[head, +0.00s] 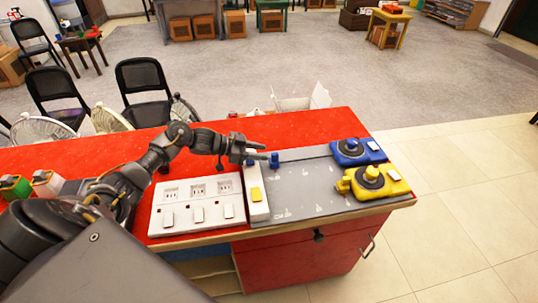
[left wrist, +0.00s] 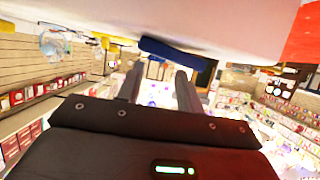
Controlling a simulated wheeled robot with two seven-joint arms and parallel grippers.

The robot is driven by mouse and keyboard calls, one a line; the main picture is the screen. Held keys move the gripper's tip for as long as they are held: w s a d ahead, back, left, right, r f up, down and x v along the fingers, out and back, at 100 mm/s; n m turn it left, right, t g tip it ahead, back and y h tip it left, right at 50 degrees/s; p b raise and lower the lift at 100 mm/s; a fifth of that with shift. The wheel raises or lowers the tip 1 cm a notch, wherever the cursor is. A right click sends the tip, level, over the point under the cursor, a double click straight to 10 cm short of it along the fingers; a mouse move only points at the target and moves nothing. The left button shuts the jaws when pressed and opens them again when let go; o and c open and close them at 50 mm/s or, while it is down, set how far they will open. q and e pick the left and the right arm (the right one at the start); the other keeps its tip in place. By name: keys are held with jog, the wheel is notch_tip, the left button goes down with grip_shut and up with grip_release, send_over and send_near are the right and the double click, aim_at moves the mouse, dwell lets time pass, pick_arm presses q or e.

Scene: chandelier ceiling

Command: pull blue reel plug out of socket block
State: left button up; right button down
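A blue plug (head: 274,160) shows just beyond my left gripper (head: 258,153), above the far end of a narrow white block (head: 257,209). A second small blue piece sits at that block's far end, and a yellow piece (head: 256,194) lies nearer. My left gripper is above the block; in the left wrist view its fingers (left wrist: 158,85) are apart. A blue bar (left wrist: 175,52) lies across just past the fingertips, against a pale surface. I cannot tell whether the fingers touch it. The blue reel (head: 352,150) sits at the board's far right. My right gripper is not in view.
A wide white block (head: 197,216) with several sockets and switches stands left on the red bench (head: 330,119). A grey board (head: 296,194) holds the blue reel and a yellow reel (head: 372,180). Chairs and white fans stand behind the bench.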

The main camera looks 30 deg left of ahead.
pick_arm(q)
jog(key=v, duration=0.4)
jog(key=shift+s+a+b, duration=0.25)
jog(key=shift+b, duration=0.1)
jog(key=shift+s+a+r, duration=0.35)
jog(key=shift+a+r, duration=0.05)
